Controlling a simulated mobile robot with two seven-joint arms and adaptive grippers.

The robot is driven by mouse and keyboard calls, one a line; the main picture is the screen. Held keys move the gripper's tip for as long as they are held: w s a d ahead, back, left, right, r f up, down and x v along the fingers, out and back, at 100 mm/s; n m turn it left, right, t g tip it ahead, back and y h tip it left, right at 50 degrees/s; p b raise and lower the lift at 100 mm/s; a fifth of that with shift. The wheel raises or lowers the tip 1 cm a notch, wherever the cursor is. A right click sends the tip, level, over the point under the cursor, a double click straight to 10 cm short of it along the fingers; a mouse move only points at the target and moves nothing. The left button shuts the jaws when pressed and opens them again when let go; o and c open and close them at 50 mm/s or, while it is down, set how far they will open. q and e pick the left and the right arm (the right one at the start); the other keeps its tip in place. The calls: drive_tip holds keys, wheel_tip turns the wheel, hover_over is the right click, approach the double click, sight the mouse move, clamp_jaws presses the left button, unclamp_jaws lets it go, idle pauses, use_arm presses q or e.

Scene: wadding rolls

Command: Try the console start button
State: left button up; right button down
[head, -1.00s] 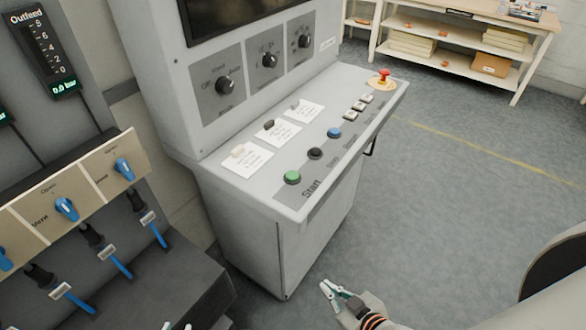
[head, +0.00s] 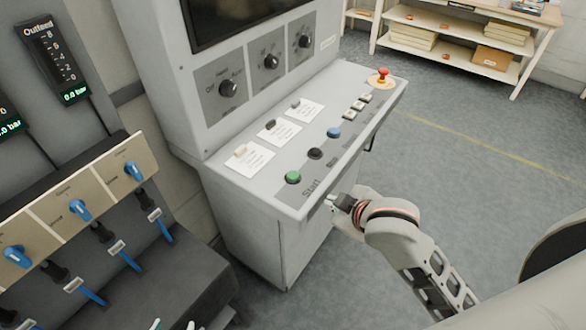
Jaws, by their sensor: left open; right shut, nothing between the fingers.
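The green start button (head: 293,177) sits at the near left corner of the sloped console desk (head: 262,190), with the word "Start" printed beside it. My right gripper (head: 332,203) is shut and empty. It is by the desk's front edge, to the right of and lower in the picture than the green button, apart from it. The desk edge may hide part of its fingertips. Only the tips of my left gripper (head: 172,325) show at the bottom edge of the head view; it is open, far from the console.
A valve panel (head: 75,210) with blue handles stands left. The floor to the right is clear.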

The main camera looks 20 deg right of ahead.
drive_tip(key=w+a+r, duration=0.1)
drive_tip(key=w+r, duration=0.1)
drive_tip(key=w+a+r+n+y, duration=0.1)
drive_tip(key=w+a+r, duration=0.1)
drive_tip(key=r, duration=0.1)
drive_tip(key=w+a+r+n, duration=0.1)
drive_tip(key=r, duration=0.1)
drive_tip(key=shift+w+a+r+y, duration=0.2)
drive_tip(key=shift+w+r+y, duration=0.1)
drive_tip(key=shift+w+r, duration=0.1)
drive_tip(key=w+a+r+n+y, duration=0.1)
drive_tip(key=w+a+r+n, duration=0.1)
drive_tip(key=w+r, duration=0.2)
wheel_tip(320, 180, up, 3)
drive_tip(key=shift+a+f+g, duration=0.15)
drive_tip(key=shift+a+g, duration=0.2)
drive_tip(key=shift+g, duration=0.05)
